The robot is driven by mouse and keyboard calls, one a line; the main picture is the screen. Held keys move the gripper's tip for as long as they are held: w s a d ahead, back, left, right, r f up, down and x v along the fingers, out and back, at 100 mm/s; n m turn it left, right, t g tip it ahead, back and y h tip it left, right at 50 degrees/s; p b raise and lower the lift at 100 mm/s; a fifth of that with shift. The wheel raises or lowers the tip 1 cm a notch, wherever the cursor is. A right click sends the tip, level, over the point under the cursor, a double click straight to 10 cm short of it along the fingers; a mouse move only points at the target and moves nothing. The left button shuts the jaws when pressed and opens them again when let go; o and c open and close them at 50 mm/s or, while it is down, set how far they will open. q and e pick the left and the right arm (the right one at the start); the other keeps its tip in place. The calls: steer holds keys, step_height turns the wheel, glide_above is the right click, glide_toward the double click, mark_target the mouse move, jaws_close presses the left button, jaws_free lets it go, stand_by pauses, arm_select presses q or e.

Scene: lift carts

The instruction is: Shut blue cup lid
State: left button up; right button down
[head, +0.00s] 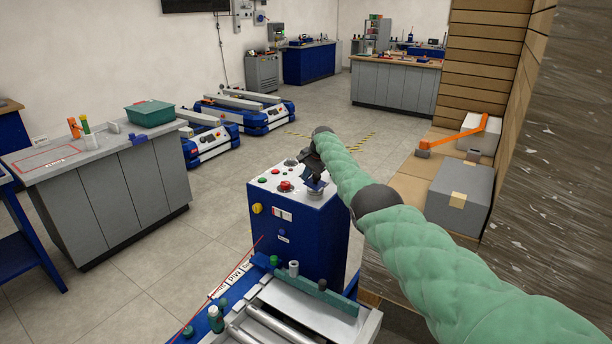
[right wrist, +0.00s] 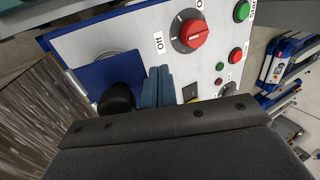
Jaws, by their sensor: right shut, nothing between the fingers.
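The blue cup lid (head: 317,183) is a small blue piece at the right of the control box's white top in the head view. In the right wrist view, a flat blue square plate (right wrist: 98,72) that looks like the lid lies left of the fingers, with a pale round rim (right wrist: 110,54) at its far edge. I cannot tell how far the lid stands open. My right gripper (head: 306,169) is at the lid, its two blue fingers (right wrist: 160,85) together with nothing between them. Contact with the lid is unclear. My left gripper is out of view.
The blue control box (head: 300,238) carries a red knob (right wrist: 192,33) and several buttons. Grey boxes (head: 460,196) stand on cardboard to the right. A metal-topped cart (head: 300,300) is in front. Open floor (head: 215,205) lies to the left, before a grey counter (head: 115,195).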

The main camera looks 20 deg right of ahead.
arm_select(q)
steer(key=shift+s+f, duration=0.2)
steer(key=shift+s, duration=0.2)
